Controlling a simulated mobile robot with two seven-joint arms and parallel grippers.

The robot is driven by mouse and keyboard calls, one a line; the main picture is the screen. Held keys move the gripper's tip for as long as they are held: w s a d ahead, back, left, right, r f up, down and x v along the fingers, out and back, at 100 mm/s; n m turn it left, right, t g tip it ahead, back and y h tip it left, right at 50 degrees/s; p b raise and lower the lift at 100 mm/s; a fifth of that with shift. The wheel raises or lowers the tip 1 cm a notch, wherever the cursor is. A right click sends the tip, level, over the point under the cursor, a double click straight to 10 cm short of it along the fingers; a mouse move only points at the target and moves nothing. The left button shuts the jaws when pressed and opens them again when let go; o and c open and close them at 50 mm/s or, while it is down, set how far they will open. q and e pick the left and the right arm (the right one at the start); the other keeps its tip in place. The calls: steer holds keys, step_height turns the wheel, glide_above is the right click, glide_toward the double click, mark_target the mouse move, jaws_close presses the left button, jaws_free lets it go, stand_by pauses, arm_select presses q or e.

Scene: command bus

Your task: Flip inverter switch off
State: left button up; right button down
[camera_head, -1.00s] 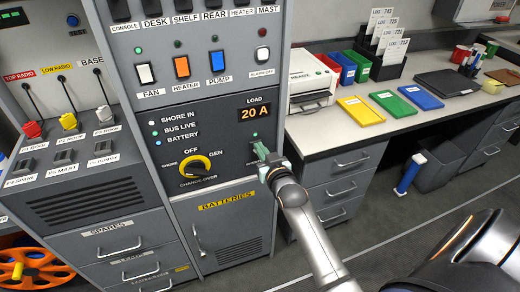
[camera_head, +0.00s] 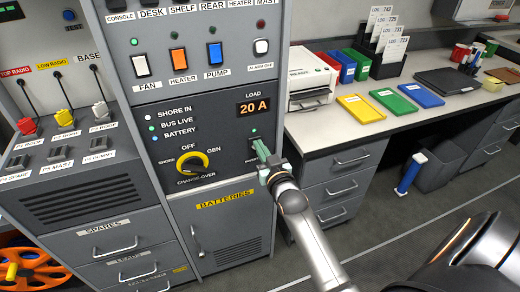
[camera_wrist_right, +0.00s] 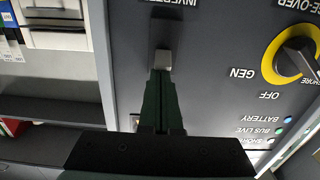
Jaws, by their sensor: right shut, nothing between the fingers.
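The inverter switch is a small pale grey lever (camera_wrist_right: 163,60) on the dark panel, beside the upside-down INVERTER label (camera_wrist_right: 180,3) in the right wrist view. In the head view it is mostly hidden behind my fingers, below a small green light (camera_head: 254,131). My right gripper (camera_head: 261,148) has its green fingers shut and empty. Its fingertips (camera_wrist_right: 161,74) are right at the lever in the wrist view; I cannot tell whether they touch it. I cannot tell the lever's position. My left gripper is not in view.
The yellow-ringed change-over knob (camera_head: 191,165) is left of the gripper. The LOAD display (camera_head: 254,106) above reads 20 A. FAN, HEATER and PUMP rockers (camera_head: 179,60) sit higher. A desk (camera_head: 310,126) with trays stands to the right.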

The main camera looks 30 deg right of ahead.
steer(key=shift+s+f+t+b, duration=0.1)
steer(key=shift+f+t+b, duration=0.2)
steer(key=shift+b, duration=0.3)
arm_select(q)
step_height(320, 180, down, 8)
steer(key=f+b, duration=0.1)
steer(key=b, duration=1)
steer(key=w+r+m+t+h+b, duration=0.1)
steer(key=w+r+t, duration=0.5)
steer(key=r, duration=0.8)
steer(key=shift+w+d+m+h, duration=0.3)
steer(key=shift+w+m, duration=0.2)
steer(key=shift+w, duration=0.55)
arm_select(e)
steer(key=t, duration=0.1)
steer(key=f+t+h, duration=0.1)
steer(key=t, duration=0.1)
steer(key=f+t, duration=0.1)
steer(key=t, duration=0.1)
steer(key=shift+s+a+f+h, duration=0.1)
steer(key=shift+s+h, duration=0.2)
steer(key=shift+s, duration=0.05)
